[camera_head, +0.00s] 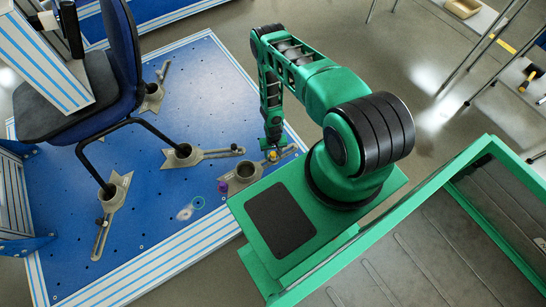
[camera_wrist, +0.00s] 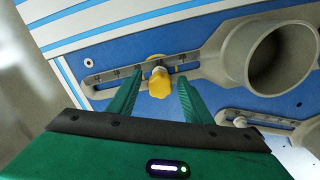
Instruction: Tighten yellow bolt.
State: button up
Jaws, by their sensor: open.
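The yellow bolt (camera_wrist: 159,82) stands in the slot of a grey slotted clamp arm (camera_wrist: 110,74) in the wrist view. My gripper (camera_wrist: 160,84) is open, with one green finger on each side of the bolt and a visible gap to each. The bolt's lower end points toward my gripper. In the head view the yellow bolt (camera_head: 272,155) is a small spot just under my gripper (camera_head: 272,146), at the blue platform's right edge. The clamp's round grey cup (camera_head: 245,171) is to its left.
A blue chair (camera_head: 95,75) stands on the blue perforated platform (camera_head: 205,75), its legs in several similar grey clamps (camera_head: 185,155). A purple object (camera_head: 222,187) lies near the clamp cup. A second clamp (camera_wrist: 250,121) shows at the right in the wrist view.

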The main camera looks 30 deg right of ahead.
jog(key=shift+n, duration=1)
jog(key=n, duration=0.3)
jog(key=shift+n, duration=0.5)
jog(key=n, duration=0.4)
jog(key=c, duration=1.1)
jog(key=shift+o, duration=0.2)
jog(key=m, duration=0.4)
